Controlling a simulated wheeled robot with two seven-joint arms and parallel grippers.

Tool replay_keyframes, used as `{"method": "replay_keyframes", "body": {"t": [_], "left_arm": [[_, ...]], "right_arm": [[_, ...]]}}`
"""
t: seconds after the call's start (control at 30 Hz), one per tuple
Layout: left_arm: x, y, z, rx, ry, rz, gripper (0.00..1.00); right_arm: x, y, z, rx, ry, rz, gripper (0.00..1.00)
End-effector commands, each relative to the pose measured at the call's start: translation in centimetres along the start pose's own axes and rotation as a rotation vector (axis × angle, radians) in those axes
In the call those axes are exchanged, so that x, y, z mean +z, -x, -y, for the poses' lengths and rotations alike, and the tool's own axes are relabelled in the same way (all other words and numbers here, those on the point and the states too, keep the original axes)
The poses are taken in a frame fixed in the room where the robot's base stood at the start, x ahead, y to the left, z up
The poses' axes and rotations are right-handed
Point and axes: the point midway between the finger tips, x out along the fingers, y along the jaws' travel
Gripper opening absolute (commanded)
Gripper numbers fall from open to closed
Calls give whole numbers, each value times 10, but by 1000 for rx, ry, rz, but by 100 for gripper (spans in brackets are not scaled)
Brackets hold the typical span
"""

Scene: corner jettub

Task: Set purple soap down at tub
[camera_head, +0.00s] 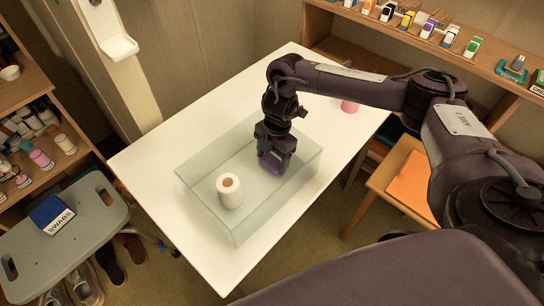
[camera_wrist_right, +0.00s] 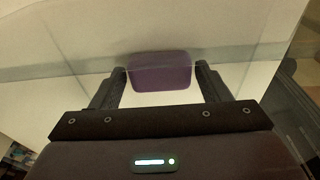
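The purple soap (camera_head: 270,164) is a small block between the fingertips of my right gripper (camera_head: 274,158). In the right wrist view the soap (camera_wrist_right: 160,72) fills the space between the two fingers of the gripper (camera_wrist_right: 160,80), which look shut on its sides. The tub (camera_head: 208,214) is a clear, open box on the white table (camera_head: 150,160). The gripper points down inside the tub's walls, toward its right part. I cannot tell whether the soap touches the tub floor. My left gripper is not in view.
A white paper roll (camera_head: 229,191) stands upright in the tub, left of the gripper. A pink object (camera_head: 350,105) stands on the table behind my right arm. A grey stool (camera_head: 60,235) with a blue swabs box (camera_head: 51,214) is at the left. The tub floor between roll and gripper is clear.

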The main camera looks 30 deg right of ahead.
Motion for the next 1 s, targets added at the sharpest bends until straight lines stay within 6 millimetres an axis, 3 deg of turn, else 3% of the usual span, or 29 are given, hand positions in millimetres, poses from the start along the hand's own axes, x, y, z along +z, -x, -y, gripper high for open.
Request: {"method": "replay_keyframes", "body": {"t": [0.1,0.47,0.63,0.8,1.0], "left_arm": [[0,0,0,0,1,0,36],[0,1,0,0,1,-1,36],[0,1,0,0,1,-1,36],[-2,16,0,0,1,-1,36],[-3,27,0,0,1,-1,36]], "right_arm": [[0,0,0,0,0,0,81],[0,9,-1,2,0,0,81],[0,38,-1,5,1,1,81],[0,82,-2,6,1,4,81],[0,113,-1,3,1,2,81]]}}
